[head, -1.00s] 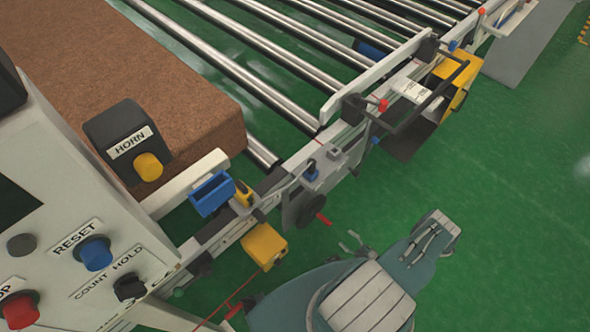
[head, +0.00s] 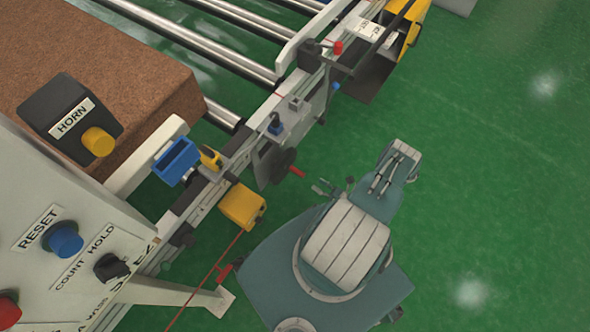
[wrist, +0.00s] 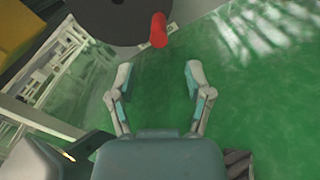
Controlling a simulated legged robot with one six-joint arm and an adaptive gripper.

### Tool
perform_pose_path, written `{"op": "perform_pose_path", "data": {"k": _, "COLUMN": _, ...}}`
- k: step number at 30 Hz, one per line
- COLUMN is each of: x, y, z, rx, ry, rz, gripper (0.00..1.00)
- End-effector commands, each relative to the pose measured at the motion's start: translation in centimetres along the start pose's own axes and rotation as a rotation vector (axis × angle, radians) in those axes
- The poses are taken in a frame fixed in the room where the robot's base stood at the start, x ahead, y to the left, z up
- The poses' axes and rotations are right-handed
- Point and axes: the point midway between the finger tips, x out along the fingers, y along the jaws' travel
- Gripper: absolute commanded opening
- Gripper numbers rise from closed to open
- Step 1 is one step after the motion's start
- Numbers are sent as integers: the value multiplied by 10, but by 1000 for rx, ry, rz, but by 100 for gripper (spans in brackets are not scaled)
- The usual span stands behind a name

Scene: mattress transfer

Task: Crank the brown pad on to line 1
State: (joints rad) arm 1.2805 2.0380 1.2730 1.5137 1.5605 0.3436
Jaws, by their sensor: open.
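The brown pad (head: 125,75) lies on the roller line at the upper left of the head view, partly hidden by the control box. A dark crank wheel (head: 271,163) with a red handle (head: 297,172) is on the line's side rail. In the wrist view the wheel (wrist: 110,18) is at the top edge, and its red handle (wrist: 158,30) points toward my gripper. My gripper (wrist: 158,72) is open and empty, its fingertips apart from the handle, which lines up with the gap between them. In the head view my gripper (head: 335,187) is just right of the handle.
A control box with a horn button (head: 98,141), blue reset button (head: 63,239) and red button stands at the left. A yellow box (head: 242,206) and blue tray (head: 177,161) sit along the rail. Rollers (head: 230,60) extend beyond the pad. Green floor (head: 480,170) is clear at right.

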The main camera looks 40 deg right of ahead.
Motion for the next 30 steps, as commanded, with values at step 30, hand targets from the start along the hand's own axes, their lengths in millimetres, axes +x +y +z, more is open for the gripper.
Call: {"op": "perform_pose_path", "data": {"k": 30, "x": 83, "y": 1, "z": 0, "rx": -445, "ry": 1, "rz": 6, "gripper": 65}}
